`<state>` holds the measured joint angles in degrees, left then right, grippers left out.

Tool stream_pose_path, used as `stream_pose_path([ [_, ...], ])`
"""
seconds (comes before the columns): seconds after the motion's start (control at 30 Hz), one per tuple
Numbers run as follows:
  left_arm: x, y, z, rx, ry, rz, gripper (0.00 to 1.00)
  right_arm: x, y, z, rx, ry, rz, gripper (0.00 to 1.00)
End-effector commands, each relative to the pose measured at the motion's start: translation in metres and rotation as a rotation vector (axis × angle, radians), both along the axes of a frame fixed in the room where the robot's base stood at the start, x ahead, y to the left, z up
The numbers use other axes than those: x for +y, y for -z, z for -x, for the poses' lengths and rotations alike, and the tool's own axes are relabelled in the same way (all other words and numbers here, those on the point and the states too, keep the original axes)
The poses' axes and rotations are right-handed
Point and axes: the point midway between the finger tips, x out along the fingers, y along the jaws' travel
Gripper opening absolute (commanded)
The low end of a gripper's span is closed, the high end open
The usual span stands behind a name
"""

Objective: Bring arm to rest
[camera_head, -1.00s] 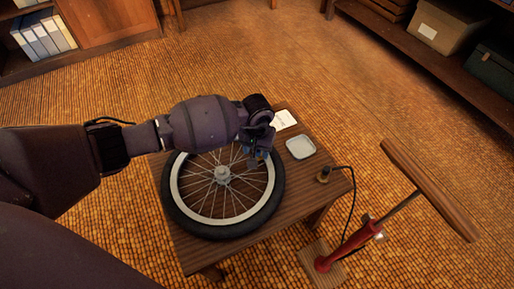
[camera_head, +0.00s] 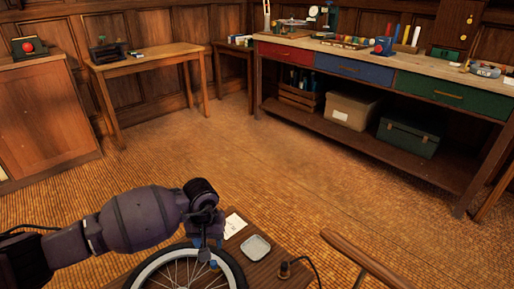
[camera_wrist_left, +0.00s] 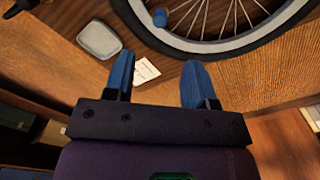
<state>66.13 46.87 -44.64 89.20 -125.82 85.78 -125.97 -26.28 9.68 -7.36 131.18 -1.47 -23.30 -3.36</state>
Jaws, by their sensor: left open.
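My left arm comes in from the left in the head view, and its gripper (camera_head: 207,242) hangs over the far edge of a bicycle wheel (camera_head: 150,272) on a small wooden table. In the left wrist view the two blue fingers (camera_wrist_left: 160,82) stand apart with nothing between them. The wheel (camera_wrist_left: 262,42) shows beyond the fingertips, with a small blue cap (camera_wrist_left: 159,17) by its rim. My right gripper is not in view.
On the small table (camera_head: 232,270) are a grey dish (camera_head: 256,246), a white card (camera_head: 234,224) and a pump hose end (camera_head: 284,270). The pump's wooden handle (camera_head: 362,262) stands to the right. A long workbench (camera_head: 400,70) lines the back. Floor between is clear.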

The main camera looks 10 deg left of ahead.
Motion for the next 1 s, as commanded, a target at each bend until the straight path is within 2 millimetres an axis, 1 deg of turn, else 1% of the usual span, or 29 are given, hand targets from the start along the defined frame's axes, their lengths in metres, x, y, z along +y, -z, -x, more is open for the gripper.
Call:
stream_pose_path([
  [0.07,-0.004,0.004,0.005,0.009,-0.01,0.02,0.51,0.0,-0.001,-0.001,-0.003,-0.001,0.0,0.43],
  [0.17,-0.019,0.014,0.021,0.042,-0.055,0.097,0.51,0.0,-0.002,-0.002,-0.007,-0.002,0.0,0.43],
  [0.27,-0.046,0.028,0.049,0.108,-0.149,0.239,0.51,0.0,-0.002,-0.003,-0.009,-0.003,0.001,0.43],
  [0.3,-0.059,0.032,0.063,0.145,-0.203,0.308,0.51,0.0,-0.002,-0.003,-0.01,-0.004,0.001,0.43],
  [0.4,-0.09,0.037,0.095,0.25,-0.353,0.479,0.51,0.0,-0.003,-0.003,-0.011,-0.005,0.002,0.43],
  [0.47,-0.107,0.037,0.113,0.321,-0.45,0.575,0.51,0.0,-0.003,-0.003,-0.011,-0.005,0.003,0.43],
  [0.5,-0.117,0.035,0.124,0.37,-0.516,0.637,0.51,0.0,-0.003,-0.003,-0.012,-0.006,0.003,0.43],
  [0.6,-0.139,0.027,0.148,0.504,-0.692,0.781,0.51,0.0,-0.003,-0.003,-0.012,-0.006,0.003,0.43],
  [0.7,-0.155,0.016,0.168,0.653,-0.88,0.91,0.51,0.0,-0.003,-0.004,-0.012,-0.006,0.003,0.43],
  [0.8,-0.165,0.003,0.182,0.811,-1.074,1.026,0.51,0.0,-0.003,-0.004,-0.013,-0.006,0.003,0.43],
  [0.87,-0.168,-0.005,0.189,0.913,-1.193,1.087,0.51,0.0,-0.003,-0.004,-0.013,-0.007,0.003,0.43],
  [1.0,-0.167,-0.023,0.198,1.168,-1.477,1.213,0.51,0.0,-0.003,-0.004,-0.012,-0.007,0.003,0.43],
])
